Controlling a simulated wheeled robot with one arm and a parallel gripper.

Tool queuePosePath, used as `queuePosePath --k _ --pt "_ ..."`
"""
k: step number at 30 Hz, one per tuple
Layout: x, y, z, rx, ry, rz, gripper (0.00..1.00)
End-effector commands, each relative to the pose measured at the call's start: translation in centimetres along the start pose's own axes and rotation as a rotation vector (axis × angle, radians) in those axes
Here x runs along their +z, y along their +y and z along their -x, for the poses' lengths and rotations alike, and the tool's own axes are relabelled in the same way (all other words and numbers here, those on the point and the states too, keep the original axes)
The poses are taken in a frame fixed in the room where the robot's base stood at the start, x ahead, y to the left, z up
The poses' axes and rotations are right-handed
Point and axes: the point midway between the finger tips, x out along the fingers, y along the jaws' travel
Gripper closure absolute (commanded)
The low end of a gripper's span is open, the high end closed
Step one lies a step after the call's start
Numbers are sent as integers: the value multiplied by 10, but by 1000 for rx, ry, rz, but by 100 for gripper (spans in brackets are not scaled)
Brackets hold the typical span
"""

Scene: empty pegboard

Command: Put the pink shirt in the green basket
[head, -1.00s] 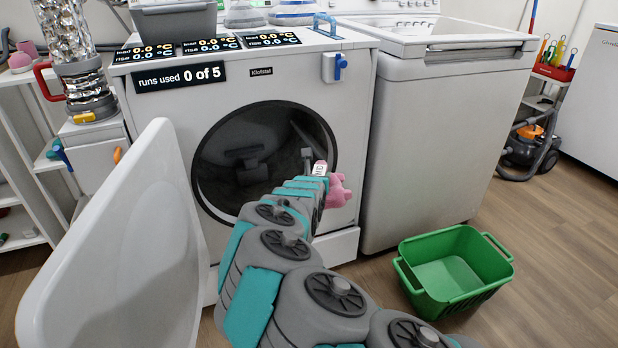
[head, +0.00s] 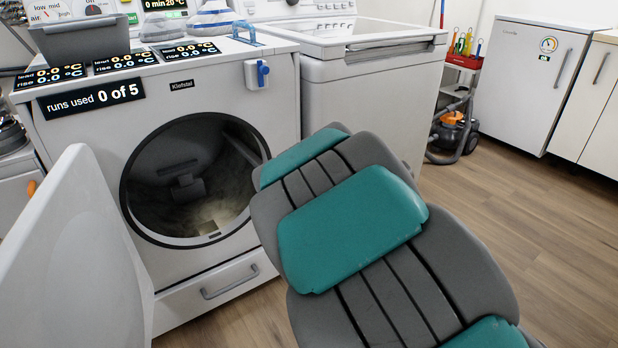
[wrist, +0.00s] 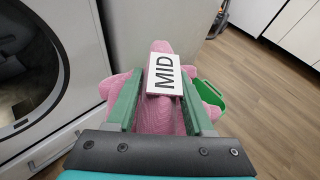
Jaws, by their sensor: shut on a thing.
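My gripper (wrist: 162,72) is shut on the pink shirt (wrist: 156,122) in the wrist view. The bunched pink cloth sits between the two green fingers and bulges out on both sides. A white tag (wrist: 165,75) reading MID lies on it. Part of the green basket (wrist: 211,94) shows just beyond the cloth to the right, mostly hidden behind the gripper and shirt. In the head view my arm covers the gripper, shirt and basket, so none of them is seen there.
A vacuum cleaner (head: 455,130) and white fridge (head: 535,75) are farther back. The wooden floor (head: 550,220) is clear at right.

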Motion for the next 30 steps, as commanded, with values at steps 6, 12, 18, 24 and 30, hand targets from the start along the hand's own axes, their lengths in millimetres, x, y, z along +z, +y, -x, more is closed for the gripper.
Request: queuePosePath --k 6,12,18,24,30 --pt "10 -28 2 -25 -4 -17 100" --pt "11 -26 2 -17 -9 -19 100" --pt "10 -26 2 -18 -7 -19 100" --pt "7 -28 2 -29 2 -16 100" --pt "-20 -27 -10 -30 0 -12 100"
